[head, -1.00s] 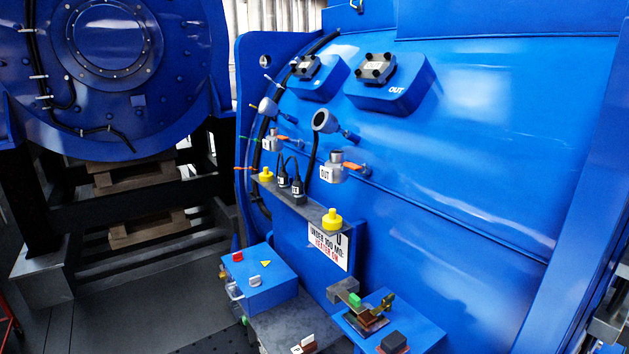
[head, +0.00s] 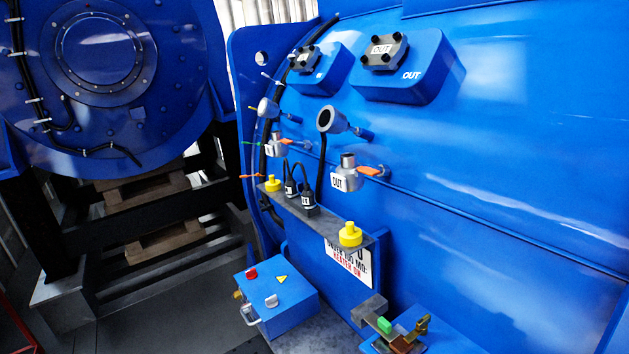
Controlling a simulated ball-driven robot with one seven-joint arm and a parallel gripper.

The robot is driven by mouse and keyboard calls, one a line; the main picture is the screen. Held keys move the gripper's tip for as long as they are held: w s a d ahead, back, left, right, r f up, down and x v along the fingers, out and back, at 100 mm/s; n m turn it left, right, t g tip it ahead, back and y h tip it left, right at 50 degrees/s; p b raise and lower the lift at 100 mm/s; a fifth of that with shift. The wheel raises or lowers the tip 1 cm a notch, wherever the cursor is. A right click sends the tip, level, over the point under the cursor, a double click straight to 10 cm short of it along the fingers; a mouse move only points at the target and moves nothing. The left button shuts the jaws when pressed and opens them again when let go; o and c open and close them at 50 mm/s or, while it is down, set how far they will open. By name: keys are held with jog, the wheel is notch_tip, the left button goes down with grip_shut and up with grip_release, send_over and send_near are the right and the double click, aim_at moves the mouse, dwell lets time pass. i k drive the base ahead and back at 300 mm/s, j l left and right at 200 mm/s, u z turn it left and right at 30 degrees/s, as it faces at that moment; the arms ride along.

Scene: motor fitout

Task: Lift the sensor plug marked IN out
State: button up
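Two black sensor plugs with cables and small white labels stand upright side by side on a narrow grey shelf (head: 328,228) on the blue motor's side. The left plug (head: 291,186) has a label too small to read for certain. The right plug (head: 309,202) has a label that looks like OUT. Their lower ends are hidden in black sockets or bases on the shelf. My gripper does not show in this view.
Yellow caps (head: 350,235) (head: 272,184) sit at the shelf ends. Valves with orange handles, one marked OUT (head: 347,178), stick out above. A blue box (head: 276,301) and a clamp fixture (head: 400,336) lie below. Open space lies before the shelf.

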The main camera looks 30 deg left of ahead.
aim_at(291, 186)
jog(key=i+j+z, duration=0.1)
jog(key=j, duration=0.75)
jog(key=i+j+z, duration=0.1)
jog(key=j, duration=0.8)
jog(key=i+j+z, duration=0.1)
jog(key=j, duration=0.75)
jog(key=i+j, duration=0.2)
jog(key=j, duration=0.7)
jog(key=i+j+z, duration=0.3)
jog(key=i, duration=0.25)
jog(key=i+j+z, duration=0.25)
jog(key=i+j, duration=0.3)
